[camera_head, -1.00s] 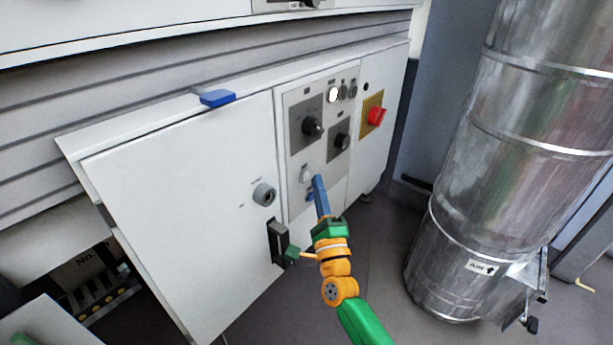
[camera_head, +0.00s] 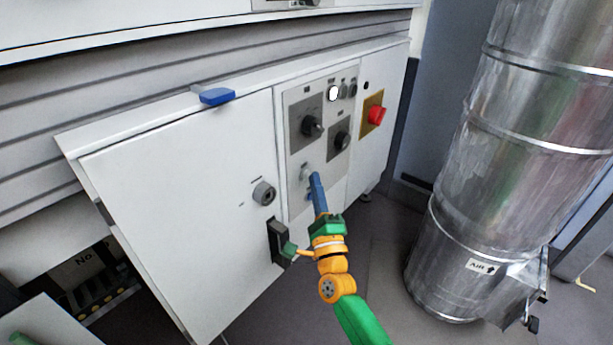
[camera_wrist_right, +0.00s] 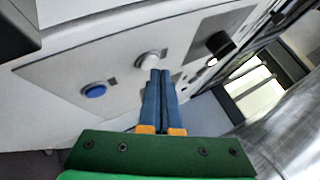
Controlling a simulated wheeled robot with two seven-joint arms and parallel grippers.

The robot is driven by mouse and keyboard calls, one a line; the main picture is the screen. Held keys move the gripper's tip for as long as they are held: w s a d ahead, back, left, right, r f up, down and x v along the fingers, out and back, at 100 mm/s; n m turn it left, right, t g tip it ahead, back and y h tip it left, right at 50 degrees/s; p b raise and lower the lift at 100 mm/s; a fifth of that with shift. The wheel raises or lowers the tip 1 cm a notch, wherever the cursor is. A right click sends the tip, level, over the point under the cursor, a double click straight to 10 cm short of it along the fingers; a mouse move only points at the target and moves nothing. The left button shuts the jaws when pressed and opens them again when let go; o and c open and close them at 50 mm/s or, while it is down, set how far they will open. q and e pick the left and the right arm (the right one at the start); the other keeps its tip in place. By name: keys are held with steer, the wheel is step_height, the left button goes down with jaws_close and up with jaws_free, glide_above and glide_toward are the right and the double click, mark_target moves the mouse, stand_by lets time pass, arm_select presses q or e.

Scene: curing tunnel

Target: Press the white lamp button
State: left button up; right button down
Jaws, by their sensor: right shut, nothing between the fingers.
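The white lamp button (camera_head: 304,171) is a small round white button low on the grey control panel of the cabinet. In the right wrist view, the white button (camera_wrist_right: 149,61) stands out from the panel just beyond the fingertips. My right gripper (camera_head: 315,176) is shut and empty, its blue fingers pointing at the panel. In the head view its tips are just right of the white button. In the wrist view, the right gripper's tips (camera_wrist_right: 161,73) overlap the button's lower right edge; I cannot tell whether they touch it. My left gripper is not in view.
A blue button (camera_wrist_right: 95,90) sits beside the white one. Above are a black rotary knob (camera_head: 312,127), a lit white lamp (camera_head: 333,94) and a red switch (camera_head: 376,116). A black door handle (camera_head: 279,243) is left of my arm. A metal duct (camera_head: 530,150) stands right.

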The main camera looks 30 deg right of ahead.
steer(key=shift+w+a, duration=0.15)
steer(key=shift+w, duration=0.3)
stand_by(0.6)
steer(key=shift+s, duration=0.15)
steer(key=shift+s+d, duration=0.3)
steer(key=shift+s, duration=0.3)
steer(key=s, duration=0.1)
steer(key=s+d+p, duration=0.1)
steer(key=s, duration=0.1)
steer(key=s+d+p, duration=0.1)
steer(key=shift+s, duration=0.3)
steer(key=shift+f, duration=0.1)
stand_by(0.4)
